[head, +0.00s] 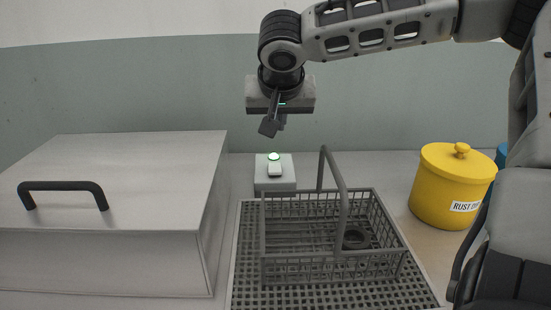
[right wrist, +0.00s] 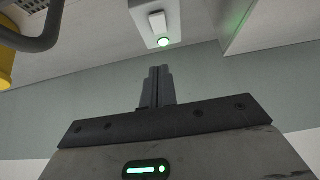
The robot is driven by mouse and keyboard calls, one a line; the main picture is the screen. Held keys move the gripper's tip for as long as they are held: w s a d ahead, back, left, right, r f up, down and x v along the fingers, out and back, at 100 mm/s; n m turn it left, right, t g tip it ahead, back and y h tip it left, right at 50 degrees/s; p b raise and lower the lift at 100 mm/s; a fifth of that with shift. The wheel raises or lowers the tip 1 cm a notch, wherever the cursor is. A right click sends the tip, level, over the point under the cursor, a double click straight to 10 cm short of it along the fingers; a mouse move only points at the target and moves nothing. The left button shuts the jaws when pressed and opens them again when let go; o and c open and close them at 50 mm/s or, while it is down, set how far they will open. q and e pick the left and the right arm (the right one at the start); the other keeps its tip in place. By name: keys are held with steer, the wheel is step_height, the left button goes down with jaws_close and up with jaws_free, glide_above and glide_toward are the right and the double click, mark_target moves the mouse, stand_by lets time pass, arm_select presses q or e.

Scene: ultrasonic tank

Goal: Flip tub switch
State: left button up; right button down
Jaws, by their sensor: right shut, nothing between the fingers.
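The tub switch (head: 274,168) is a pale rocker on a small light-grey box (head: 275,184) behind the basket, with a green lamp (head: 273,156) lit at its top end. In the right wrist view the switch (right wrist: 157,22) and its lit green lamp (right wrist: 163,42) are at the top middle. My right gripper (head: 269,128) is shut and empty, above the switch box and apart from it. Its closed fingers also show in the right wrist view (right wrist: 158,72). My left gripper is not in view.
A large grey lidded tank (head: 140,180) with a black handle (head: 62,186) stands at left. A wire basket (head: 385,222) with a tall handle sits on a perforated tray (head: 244,265), holding a dark ring part (head: 355,237). A yellow lidded pot (head: 440,190) stands at right.

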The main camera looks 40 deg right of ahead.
glide_above(277, 167)
steer(key=s+a, duration=0.1)
steer(key=s, duration=0.1)
steer(key=f, duration=0.5)
steer(key=f+b, duration=0.1)
steer(key=f, duration=0.2)
steer(key=shift+w+a+f, duration=0.1)
steer(key=shift+w+a, duration=0.1)
steer(key=shift+w, duration=0.05)
step_height(277, 167, down, 2)
steer(key=shift+s+a+f, duration=0.1)
steer(key=shift+a+f, duration=0.05)
steer(key=shift+f, duration=0.1)
steer(key=shift+s+f, duration=0.1)
steer(key=shift+f, duration=0.45)
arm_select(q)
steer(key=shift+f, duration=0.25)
arm_select(e)
steer(key=shift+a+f, duration=0.1)
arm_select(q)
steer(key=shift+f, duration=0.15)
